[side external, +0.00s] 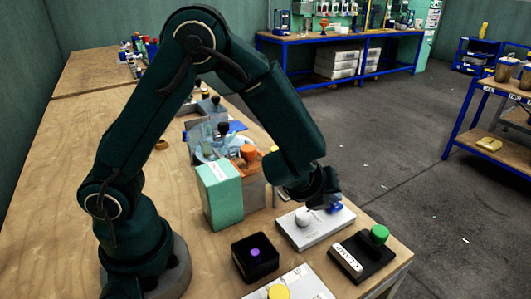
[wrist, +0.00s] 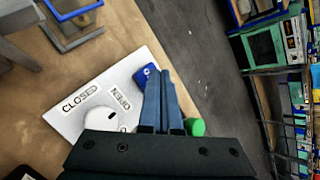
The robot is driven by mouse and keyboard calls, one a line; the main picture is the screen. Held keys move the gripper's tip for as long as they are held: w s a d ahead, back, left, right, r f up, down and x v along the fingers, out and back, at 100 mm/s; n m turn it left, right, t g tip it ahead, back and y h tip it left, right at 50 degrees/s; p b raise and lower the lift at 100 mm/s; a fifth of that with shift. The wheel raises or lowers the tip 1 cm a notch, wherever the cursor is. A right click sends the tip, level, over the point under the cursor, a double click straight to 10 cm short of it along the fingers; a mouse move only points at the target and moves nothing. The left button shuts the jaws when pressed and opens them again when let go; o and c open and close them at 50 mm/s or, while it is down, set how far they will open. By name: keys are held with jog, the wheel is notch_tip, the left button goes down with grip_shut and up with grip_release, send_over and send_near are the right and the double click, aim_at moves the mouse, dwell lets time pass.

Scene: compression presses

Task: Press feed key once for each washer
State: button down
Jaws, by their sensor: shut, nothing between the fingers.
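My gripper (side external: 328,197) is shut and empty, pointing down over a white plate (side external: 318,231) near the table's right edge. The plate carries a round white knob (side external: 303,216) and a blue block (side external: 336,208). In the wrist view the closed fingers (wrist: 162,75) are right beside the blue block (wrist: 141,77), which bears a small white mark; I cannot tell whether they touch it. The plate (wrist: 70,122) there shows CLOSED and OPEN labels near the white knob (wrist: 99,118). I cannot make out a key labelled feed, or any washers.
A black base with a green button (side external: 379,234) reads CLAMP. A black box with a purple button (side external: 255,253) and a panel with a yellow button (side external: 279,292) stand in front. A green box (side external: 219,196) and an orange knob (side external: 249,152) stand behind, left.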

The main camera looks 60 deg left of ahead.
jog(key=shift+f, duration=0.25)
dwell(0.5)
jog(key=shift+r, duration=0.95)
jog(key=shift+r, duration=2.5)
